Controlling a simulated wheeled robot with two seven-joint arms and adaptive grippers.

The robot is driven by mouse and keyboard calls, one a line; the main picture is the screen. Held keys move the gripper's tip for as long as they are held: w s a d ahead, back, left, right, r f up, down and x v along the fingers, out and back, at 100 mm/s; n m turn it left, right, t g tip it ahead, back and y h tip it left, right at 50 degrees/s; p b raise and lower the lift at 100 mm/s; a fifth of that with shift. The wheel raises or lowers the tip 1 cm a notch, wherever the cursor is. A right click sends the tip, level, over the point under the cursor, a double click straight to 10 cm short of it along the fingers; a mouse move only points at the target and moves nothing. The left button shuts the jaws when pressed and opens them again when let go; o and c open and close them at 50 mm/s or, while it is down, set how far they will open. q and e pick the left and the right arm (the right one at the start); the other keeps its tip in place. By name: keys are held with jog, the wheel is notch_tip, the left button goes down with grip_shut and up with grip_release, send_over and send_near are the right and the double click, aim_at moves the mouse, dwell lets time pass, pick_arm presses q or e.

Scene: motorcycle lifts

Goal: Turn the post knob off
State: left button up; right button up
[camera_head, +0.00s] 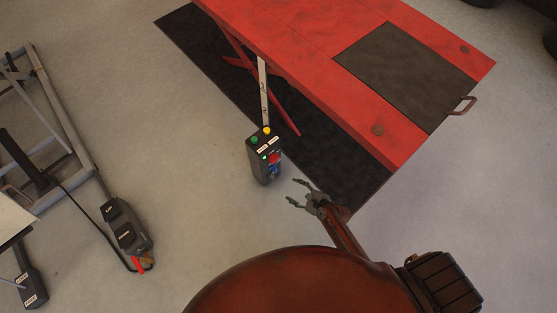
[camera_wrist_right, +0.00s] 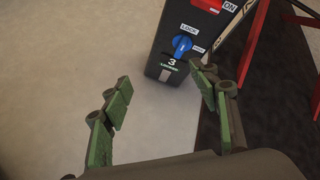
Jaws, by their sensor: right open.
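The control post (camera_head: 262,160) is a dark box standing on the floor beside the red lift, with green and yellow buttons on top. A blue knob (camera_wrist_right: 182,45) sits on its face in the right wrist view, with LOCK and other white labels around it and a "3" below. The knob is small in the head view (camera_head: 273,171). My right gripper (camera_head: 301,192) is open and empty, just right of the post and apart from it. In the right wrist view its green-padded fingers (camera_wrist_right: 160,95) are spread below the knob. My left gripper is not in view.
A red motorcycle lift (camera_head: 310,60) with a dark panel stands over a black mat (camera_head: 205,50). A grey lift frame (camera_head: 60,115) and a black pedal unit (camera_head: 127,228) are at the left. Bare floor lies between them and the post.

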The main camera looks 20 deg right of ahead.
aim_at(276, 160)
jog(key=w+r+m+t+b, duration=0.1)
jog(key=w+m, duration=0.1)
jog(key=w, duration=0.3)
jog(key=w+a+r+m+t+b, duration=0.1)
jog(key=w+m, duration=0.2)
jog(key=w, duration=0.2)
jog(key=w+a+m+b, duration=0.1)
jog(key=w+m, duration=0.1)
jog(key=w, duration=0.3)
jog(key=shift+r+m+t, duration=0.3)
jog(key=shift+r+t, duration=0.1)
jog(key=shift+w+a+f, duration=0.1)
jog(key=shift+w+a, duration=0.1)
jog(key=shift+w, duration=0.15)
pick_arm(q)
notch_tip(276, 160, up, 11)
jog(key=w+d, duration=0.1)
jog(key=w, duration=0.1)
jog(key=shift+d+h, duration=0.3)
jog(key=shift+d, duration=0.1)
pick_arm(e)
jog(key=c, duration=1.2)
jog(key=shift+o, duration=0.2)
